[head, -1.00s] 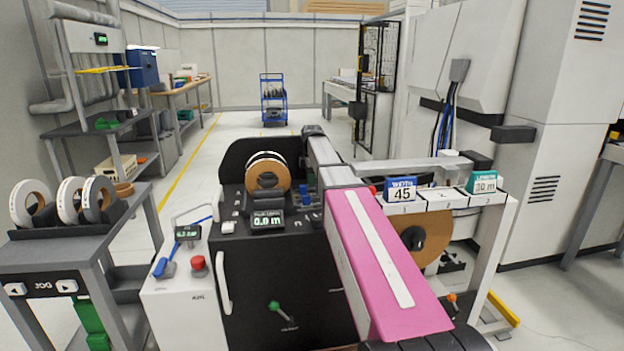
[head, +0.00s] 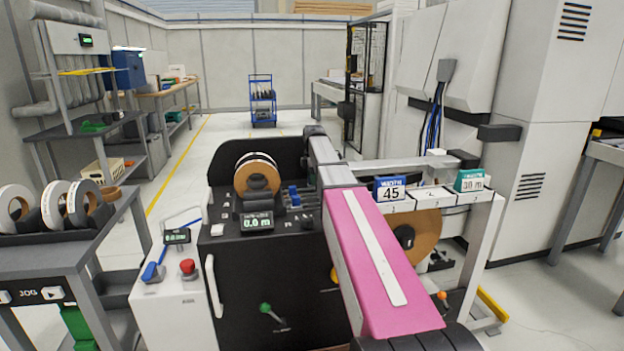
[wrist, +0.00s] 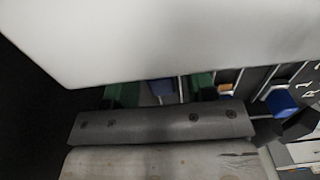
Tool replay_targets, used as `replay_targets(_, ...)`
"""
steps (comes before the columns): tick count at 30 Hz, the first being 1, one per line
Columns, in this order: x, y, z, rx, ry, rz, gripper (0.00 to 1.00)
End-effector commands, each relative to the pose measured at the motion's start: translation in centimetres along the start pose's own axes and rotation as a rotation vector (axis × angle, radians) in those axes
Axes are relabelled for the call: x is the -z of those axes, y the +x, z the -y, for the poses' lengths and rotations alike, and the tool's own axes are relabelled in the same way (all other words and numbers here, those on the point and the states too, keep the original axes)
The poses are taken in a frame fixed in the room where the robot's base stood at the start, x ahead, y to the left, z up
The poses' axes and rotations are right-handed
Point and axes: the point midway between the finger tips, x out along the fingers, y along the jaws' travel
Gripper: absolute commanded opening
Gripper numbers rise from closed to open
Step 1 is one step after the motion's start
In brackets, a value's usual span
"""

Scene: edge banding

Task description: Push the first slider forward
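The sliders are small coloured knobs in slots on the black machine (head: 228,265). In the head view a blue slider (head: 294,197) stands on its top, left of my pink arm (head: 385,275). Which slider is the first I cannot tell. The wrist view shows a blue knob (wrist: 282,103) at the right, with green (wrist: 201,85), blue (wrist: 162,88) and orange (wrist: 225,88) ones further left, partly covered by a large pale surface. My arm reaches forward over the machine. My gripper's fingers cannot be made out clearly, nor any contact with a slider.
A tape roll (head: 257,175) and a display reading 0.0 m (head: 257,221) are on the machine. Labelled blocks, WIDTH 45 (head: 389,190) and a teal one (head: 469,181), stand on the white frame at right. A bench with tape rolls (head: 70,262) is at left. Open floor lies behind.

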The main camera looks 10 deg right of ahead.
Motion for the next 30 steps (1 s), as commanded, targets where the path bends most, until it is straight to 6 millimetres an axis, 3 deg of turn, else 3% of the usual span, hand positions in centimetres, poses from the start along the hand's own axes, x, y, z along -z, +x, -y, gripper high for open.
replay_targets(7, 0.1, -0.2, 0.0, 0.000, 0.000, -0.002, 0.51)
replay_targets(11, 0.1, -1.2, 0.0, 0.000, 0.000, -0.002, 0.51)
replay_targets(24, 0.0, -8.6, -0.1, -0.002, 0.000, -0.001, 0.51)
replay_targets(30, 0.0, -10.4, 0.0, 0.000, 0.000, -0.001, 0.51)
